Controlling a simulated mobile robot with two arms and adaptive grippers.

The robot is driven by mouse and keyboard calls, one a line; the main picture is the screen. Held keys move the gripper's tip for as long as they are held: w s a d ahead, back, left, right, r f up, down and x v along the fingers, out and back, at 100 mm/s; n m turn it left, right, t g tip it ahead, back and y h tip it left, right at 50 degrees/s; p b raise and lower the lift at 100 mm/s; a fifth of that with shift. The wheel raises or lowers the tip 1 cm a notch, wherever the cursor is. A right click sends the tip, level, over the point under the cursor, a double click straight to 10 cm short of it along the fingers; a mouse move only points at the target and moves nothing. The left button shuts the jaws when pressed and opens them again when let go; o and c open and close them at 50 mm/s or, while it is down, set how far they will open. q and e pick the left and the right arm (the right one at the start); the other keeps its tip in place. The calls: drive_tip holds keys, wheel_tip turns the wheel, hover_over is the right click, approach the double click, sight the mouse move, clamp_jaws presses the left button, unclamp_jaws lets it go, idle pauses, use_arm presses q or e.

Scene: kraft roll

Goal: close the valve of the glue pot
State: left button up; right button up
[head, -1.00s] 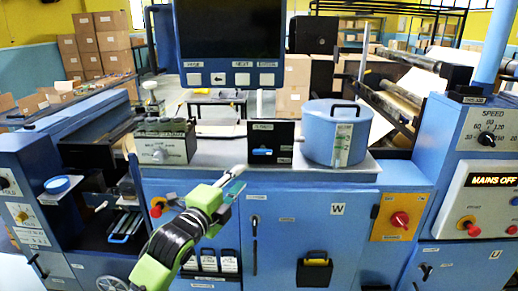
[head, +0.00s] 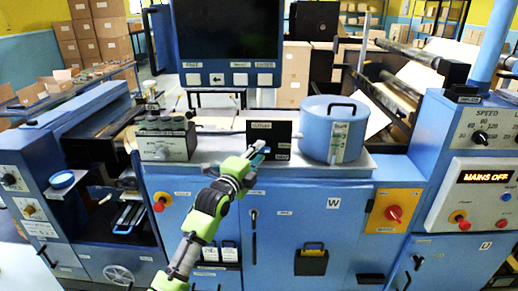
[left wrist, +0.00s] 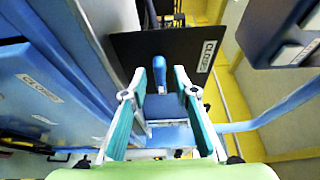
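The glue pot (head: 334,132) is a round blue pot with a black lid handle, standing on the grey bench top. Left of it is a small black panel (head: 284,131) with labels. A short blue lever (left wrist: 188,92) shows before this panel in the left wrist view; a label there appears to read CLOSE. I take this lever to be the valve. My left gripper (head: 258,154) is at the panel, hiding the lever in the head view. In the wrist view its green fingers (left wrist: 170,72) are apart, around or just before the lever; contact is unclear. My right gripper is not in view.
A dark box with knobs (head: 167,138) stands left on the bench top. A screen (head: 228,30) hangs above. Blue cabinet doors (head: 333,215) are below, with a red knob (head: 394,213) to the right. A MAINS OFF display (head: 487,177) is at far right.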

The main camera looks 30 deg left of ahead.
use_arm(q)
drive_tip(key=shift+w, duration=0.4)
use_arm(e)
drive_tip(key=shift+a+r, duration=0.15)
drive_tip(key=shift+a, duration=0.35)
use_arm(q)
clamp_jaws()
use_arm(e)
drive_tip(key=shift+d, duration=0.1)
